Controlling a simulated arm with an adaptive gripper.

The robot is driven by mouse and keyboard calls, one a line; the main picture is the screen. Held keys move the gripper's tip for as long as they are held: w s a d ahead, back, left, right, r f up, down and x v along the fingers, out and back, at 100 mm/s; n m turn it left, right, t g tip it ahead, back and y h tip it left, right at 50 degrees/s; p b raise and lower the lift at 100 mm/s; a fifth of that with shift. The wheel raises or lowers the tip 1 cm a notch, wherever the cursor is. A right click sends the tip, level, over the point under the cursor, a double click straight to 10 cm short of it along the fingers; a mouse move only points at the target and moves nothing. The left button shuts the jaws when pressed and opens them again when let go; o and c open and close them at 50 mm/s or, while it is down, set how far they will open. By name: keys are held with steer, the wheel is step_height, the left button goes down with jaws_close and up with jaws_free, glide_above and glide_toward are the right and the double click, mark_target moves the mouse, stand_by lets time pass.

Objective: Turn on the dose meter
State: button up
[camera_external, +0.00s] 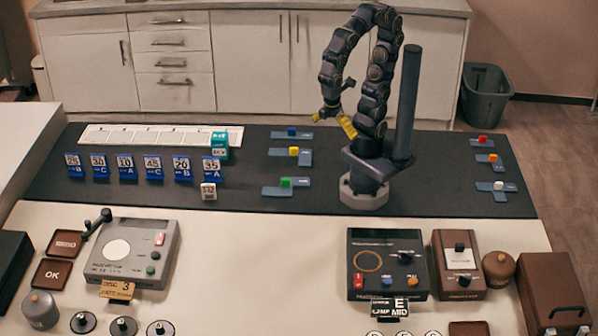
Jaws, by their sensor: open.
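A grey box device (132,270) with a white round dial stands at the front left of the table. It has a red switch (159,239), a green button, a dark button and a black lever at its upper left corner. A tan tag (117,290) at its front seems to read "DOSE 3", so I take it as the dose meter. Whether it is on cannot be told. My gripper (337,119) is open, with yellow on its fingers. It hangs empty over the back of the dark mat, far from the meter.
A dark device (387,262) with a red switch and a brown device (457,265) stand at the front right. A row of blue numbered blocks (125,168) and several coloured switches are on the dark mat (240,196). The white table (250,270) between the devices is clear.

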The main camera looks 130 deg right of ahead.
steer(key=shift+m, duration=0.5)
steer(key=s, duration=0.1)
steer(key=s+d+f, duration=0.1)
steer(key=s, duration=0.3)
steer(key=shift+d+f, duration=0.2)
steer(key=shift+f, duration=0.1)
